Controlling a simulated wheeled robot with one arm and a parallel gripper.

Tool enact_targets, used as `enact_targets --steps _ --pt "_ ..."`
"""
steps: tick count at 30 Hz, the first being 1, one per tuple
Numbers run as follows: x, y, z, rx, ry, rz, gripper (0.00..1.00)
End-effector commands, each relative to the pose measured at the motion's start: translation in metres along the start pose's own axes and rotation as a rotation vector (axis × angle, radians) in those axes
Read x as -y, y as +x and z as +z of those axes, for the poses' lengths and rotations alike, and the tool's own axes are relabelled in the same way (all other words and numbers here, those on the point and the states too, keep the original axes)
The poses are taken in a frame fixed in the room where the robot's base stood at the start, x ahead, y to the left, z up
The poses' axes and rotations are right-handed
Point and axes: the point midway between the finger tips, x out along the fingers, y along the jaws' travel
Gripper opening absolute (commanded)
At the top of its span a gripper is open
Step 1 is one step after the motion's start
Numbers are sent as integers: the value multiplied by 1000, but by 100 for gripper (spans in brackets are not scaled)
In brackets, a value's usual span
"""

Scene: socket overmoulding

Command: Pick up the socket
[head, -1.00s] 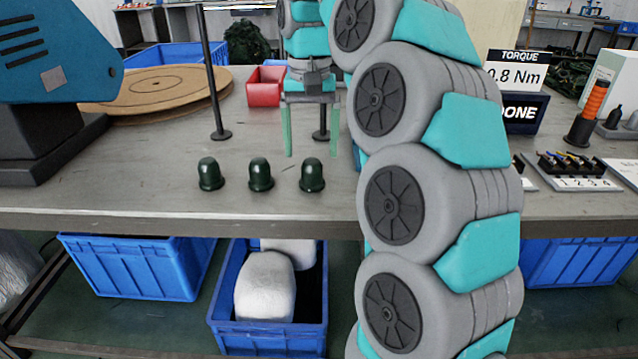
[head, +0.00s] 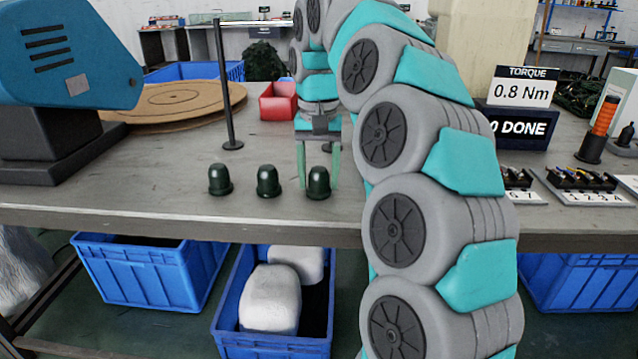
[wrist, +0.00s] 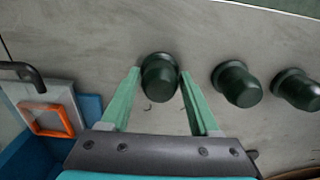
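Three dark green, dome-topped sockets stand upright in a row near the front edge of the table. In the head view they are the left socket (head: 220,180), the middle socket (head: 268,181) and the right socket (head: 318,183). My gripper (head: 319,180) is open and points down at the right socket, with one finger on either side of it. In the wrist view that socket (wrist: 160,78) shows between the two green fingertips (wrist: 160,72). The other two sockets (wrist: 237,84) (wrist: 295,90) stand off to the right there. Whether a finger touches the socket I cannot tell.
A thin black post (head: 228,95) stands behind the sockets. A red bin (head: 278,102) is farther back. A round wooden disc (head: 175,102) and a blue machine (head: 70,55) are at left. A torque display (head: 522,92) and numbered trays (head: 585,184) are at right.

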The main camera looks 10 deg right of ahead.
Motion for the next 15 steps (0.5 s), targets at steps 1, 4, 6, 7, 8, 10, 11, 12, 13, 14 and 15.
enact_targets --steps 1,4,6,7,8,10,11,12,13,14,15 --pt "0 0 0 0 0 0 55" --pt "0 0 0 0 0 0 44" --pt "0 0 0 0 0 0 36" --pt "0 0 0 0 0 0 33" --pt "0 0 0 0 0 0 29" --pt "0 0 0 0 0 0 22" --pt "0 0 0 0 0 0 18" --pt "0 0 0 0 0 0 14" --pt "0 0 0 0 0 0 10" --pt "0 0 0 0 0 0 7" --pt "0 0 0 0 0 0 2"
